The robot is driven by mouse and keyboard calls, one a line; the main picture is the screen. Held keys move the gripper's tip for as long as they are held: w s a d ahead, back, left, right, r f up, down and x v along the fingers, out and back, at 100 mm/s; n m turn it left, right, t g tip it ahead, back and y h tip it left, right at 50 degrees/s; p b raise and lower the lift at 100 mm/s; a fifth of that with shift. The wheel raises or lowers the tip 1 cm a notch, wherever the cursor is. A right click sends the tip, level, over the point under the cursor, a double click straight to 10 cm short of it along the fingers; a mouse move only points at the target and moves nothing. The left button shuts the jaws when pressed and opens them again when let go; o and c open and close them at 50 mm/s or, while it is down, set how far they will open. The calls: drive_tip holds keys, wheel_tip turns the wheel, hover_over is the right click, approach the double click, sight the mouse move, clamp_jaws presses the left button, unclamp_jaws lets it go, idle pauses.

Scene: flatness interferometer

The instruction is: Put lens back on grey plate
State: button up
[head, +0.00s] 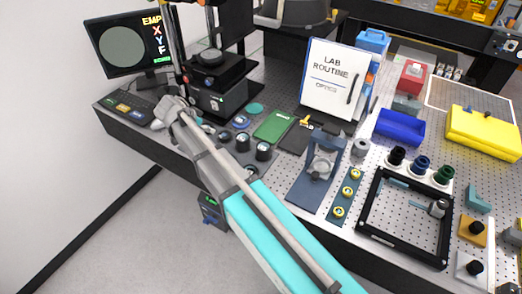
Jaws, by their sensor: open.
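My gripper (172,112) is at the far end of my arm in the head view. It is open, low near the table's left edge, between the control panel and the dark instrument. It is too small to see what lies between its fingers. I cannot tell for sure which piece is the lens; several small round dark pieces (263,151) stand to the right of my arm, apart from the gripper. A slate-grey plate (305,192) lies at the table's front, with a metal round-holed mount (321,165) on it.
A monitor (122,48) with a grey disc stands behind the control panel (128,107). The dark instrument (217,95) rises beside my gripper.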

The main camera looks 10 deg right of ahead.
drive_tip(key=s+d+f+n+g, duration=0.1)
drive_tip(key=s+d, duration=0.1)
drive_tip(key=d, duration=0.3)
drive_tip(key=s+d+f+n+g+y, duration=0.1)
drive_tip(key=s+d, duration=0.2)
drive_tip(key=d, duration=0.3)
drive_tip(key=s+d+n+g+y, duration=0.1)
drive_tip(key=s+d+n, duration=0.1)
drive_tip(key=d, duration=0.4)
drive_tip(key=shift+s+f, duration=0.4)
drive_tip(key=shift+s, duration=0.35)
drive_tip(key=s+d+n+y, duration=0.1)
drive_tip(key=s+d, duration=0.2)
drive_tip(key=s, duration=0.1)
drive_tip(key=s+d+n+g+y, duration=0.1)
drive_tip(key=s+d+n, duration=0.1)
drive_tip(key=s+d, duration=0.2)
drive_tip(key=s+d+f+n+y, duration=0.1)
drive_tip(key=s+d+n, duration=0.1)
drive_tip(key=s+d, duration=0.1)
drive_tip(key=shift+s+d+f+g, duration=0.1)
drive_tip(key=shift+s+d+g, duration=0.25)
drive_tip(key=shift+s+g, duration=0.05)
drive_tip(key=shift+s+d+n+y, duration=0.2)
drive_tip(key=shift+s+n+y, duration=0.1)
drive_tip(key=shift+n+y, duration=0.1)
